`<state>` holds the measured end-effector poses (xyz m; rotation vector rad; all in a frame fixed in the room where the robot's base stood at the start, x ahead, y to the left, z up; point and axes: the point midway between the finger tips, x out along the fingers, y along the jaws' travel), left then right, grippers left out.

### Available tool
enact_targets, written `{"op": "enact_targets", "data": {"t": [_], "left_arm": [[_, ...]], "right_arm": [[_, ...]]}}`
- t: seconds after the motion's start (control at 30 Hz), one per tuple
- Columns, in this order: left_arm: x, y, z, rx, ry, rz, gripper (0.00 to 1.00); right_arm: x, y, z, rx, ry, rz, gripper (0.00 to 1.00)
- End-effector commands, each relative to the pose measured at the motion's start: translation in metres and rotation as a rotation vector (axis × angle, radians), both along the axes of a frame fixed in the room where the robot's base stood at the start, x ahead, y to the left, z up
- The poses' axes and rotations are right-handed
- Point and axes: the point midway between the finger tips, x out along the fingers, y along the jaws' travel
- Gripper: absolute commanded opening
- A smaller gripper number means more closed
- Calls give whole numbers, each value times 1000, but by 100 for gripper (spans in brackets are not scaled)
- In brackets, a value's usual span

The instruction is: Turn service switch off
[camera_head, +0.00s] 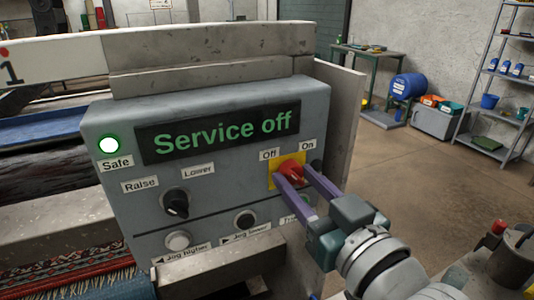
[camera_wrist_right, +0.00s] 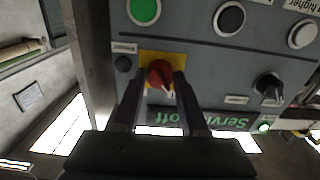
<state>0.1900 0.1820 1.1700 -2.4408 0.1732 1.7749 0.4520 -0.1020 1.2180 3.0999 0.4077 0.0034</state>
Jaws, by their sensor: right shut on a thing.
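The service switch (camera_head: 291,170) is a red knob on a yellow plate, under the labels "Off" and "On" on the grey control panel (camera_head: 135,210). It also shows in the right wrist view (camera_wrist_right: 160,73), with a white pointer mark. My right gripper (camera_head: 292,184) has its two purple fingers on either side of the red knob and is shut on it. The display (camera_head: 220,132) reads "Service off" in green letters. The round lamp (camera_head: 109,145) above the label "Safe" is lit. My left gripper is not in view.
A black Raise/Lower knob (camera_head: 176,203) sits left of the switch. Below it are a white jog button (camera_head: 178,241) and a dark jog button (camera_head: 245,219). A patterned rug (camera_head: 75,270) lies lower left. Open floor (camera_head: 415,165) lies right, before shelves (camera_head: 495,90).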

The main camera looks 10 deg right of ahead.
Motion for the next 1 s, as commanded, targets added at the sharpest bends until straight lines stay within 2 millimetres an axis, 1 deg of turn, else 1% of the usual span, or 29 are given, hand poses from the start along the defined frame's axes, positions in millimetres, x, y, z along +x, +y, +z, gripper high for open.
{"op": "enact_targets", "data": {"t": [0.03, 0.2, 0.3, 0.53, 0.67, 0.77, 1.0], "left_arm": [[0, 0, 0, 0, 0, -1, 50], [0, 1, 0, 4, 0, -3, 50], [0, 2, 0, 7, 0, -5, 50], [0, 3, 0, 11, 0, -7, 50], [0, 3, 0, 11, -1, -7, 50], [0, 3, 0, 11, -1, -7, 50], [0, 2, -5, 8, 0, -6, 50]], "right_arm": [[0, 0, 0, -2, -1, 0, 44], [0, 0, 0, -1, 0, 0, 63], [0, 0, 0, -1, 0, 0, 73], [0, 0, 0, 0, 0, 0, 73], [-9, -3, -1, -1, 2, 0, 73], [-24, -7, -1, -1, 3, 1, 73], [-69, -19, -2, -1, 3, 0, 73]]}}
